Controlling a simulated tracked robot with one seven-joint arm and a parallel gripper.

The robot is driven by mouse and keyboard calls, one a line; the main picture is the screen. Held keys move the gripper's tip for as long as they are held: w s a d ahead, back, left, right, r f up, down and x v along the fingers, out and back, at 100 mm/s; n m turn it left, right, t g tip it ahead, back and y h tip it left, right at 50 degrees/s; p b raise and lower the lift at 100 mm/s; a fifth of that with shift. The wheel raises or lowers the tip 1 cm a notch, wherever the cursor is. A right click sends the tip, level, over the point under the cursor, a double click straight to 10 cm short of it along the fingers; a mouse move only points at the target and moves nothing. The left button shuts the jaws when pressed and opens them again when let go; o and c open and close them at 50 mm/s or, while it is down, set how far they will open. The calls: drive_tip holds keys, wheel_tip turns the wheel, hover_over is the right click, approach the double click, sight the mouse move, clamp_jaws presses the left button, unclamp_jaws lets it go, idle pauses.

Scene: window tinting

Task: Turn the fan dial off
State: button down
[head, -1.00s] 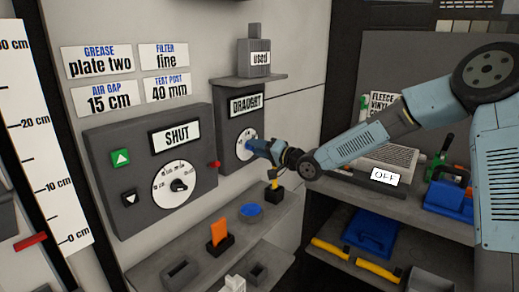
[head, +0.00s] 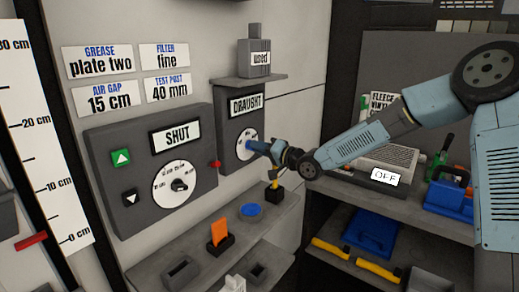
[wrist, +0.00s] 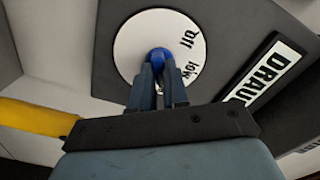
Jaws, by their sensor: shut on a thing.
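The fan dial (head: 247,142) is a white disc on the grey box labelled DRAUGHT (head: 240,125), with a small blue knob. My gripper (head: 254,146) reaches it from the right in the head view. In the wrist view my two fingers (wrist: 158,72) are shut on the blue knob (wrist: 159,55). The white dial face (wrist: 133,40) carries the words "off" and "low" to the right of the knob. The knob's pointer is hidden, so its setting cannot be read. A grey vented unit (head: 390,158) on the right shelf has a small sign reading OFF (head: 385,176).
Left of the fan box is a panel labelled SHUT (head: 150,205), with another dial (head: 177,184) and a red knob at its side. A shelf with a "used" container (head: 254,65) sits above. A lower ledge (head: 200,240) holds small items, including a blue disc (head: 250,210).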

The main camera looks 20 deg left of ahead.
drive_tip(key=shift+s+a+f+n, duration=0.1)
drive_tip(key=shift+s+f+n, duration=0.05)
drive_tip(key=shift+n, duration=5.7)
drive_tip(key=shift+s+f+n, duration=0.1)
drive_tip(key=shift+n, duration=5.75)
drive_tip(key=c, duration=1.1)
unclamp_jaws()
drive_tip(key=shift+r, duration=0.1)
drive_tip(key=v, duration=1.3)
drive_tip(key=shift+s+d, duration=0.1)
drive_tip(key=shift+d, duration=0.3)
